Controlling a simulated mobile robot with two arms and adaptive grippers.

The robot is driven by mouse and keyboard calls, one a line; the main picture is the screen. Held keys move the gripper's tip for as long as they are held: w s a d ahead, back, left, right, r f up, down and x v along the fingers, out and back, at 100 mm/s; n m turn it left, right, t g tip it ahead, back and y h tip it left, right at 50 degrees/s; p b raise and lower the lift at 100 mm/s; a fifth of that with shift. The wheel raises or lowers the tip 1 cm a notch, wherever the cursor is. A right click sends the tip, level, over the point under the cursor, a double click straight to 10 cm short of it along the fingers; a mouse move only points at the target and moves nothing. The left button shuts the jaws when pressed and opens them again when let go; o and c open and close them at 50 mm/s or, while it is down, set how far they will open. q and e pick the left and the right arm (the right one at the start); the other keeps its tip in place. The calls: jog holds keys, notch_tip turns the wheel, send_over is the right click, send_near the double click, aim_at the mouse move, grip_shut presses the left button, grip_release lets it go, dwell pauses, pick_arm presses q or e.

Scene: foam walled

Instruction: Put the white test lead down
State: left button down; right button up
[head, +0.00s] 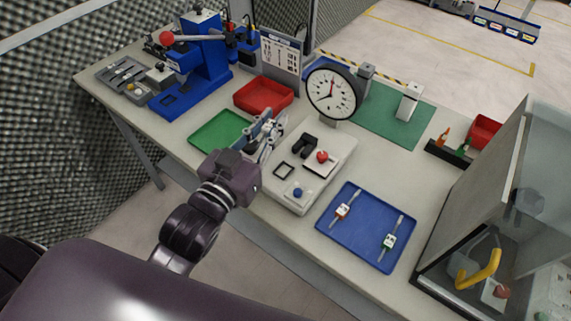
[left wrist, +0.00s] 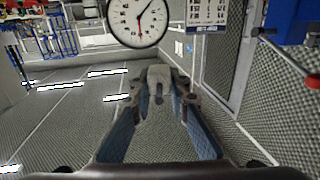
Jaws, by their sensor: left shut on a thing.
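My left gripper (head: 266,136) is above the bench, between the green tray (head: 214,133) and the pale test fixture (head: 297,199). Its fingers are shut on a small pale thing, taken to be the white test lead (left wrist: 158,78), which sits between the fingertips in the left wrist view (left wrist: 160,98). In the head view the fingers mostly hide it. My right gripper is not in view.
A red tray (head: 263,96) and blue press (head: 205,55) are farther back. A clear-walled cabinet (head: 510,210) stands right. The green mat (head: 385,122) has bare room.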

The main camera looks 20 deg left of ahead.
aim_at(285, 170)
pick_arm(q)
jog(key=w+r+h, duration=0.1)
jog(key=w+d+r+m+h, duration=0.1)
jog(key=w+r+m+h, duration=0.1)
jog(key=shift+w+d+g, duration=0.15)
jog(key=shift+d+g, duration=0.25)
jog(key=shift+f, duration=0.1)
notch_tip(285, 170, down, 20)
jog(key=shift+r, duration=0.25)
dwell(0.3)
jog(key=shift+f, duration=0.2)
jog(key=c, duration=1.8)
grip_release()
jog(key=shift+c, duration=0.2)
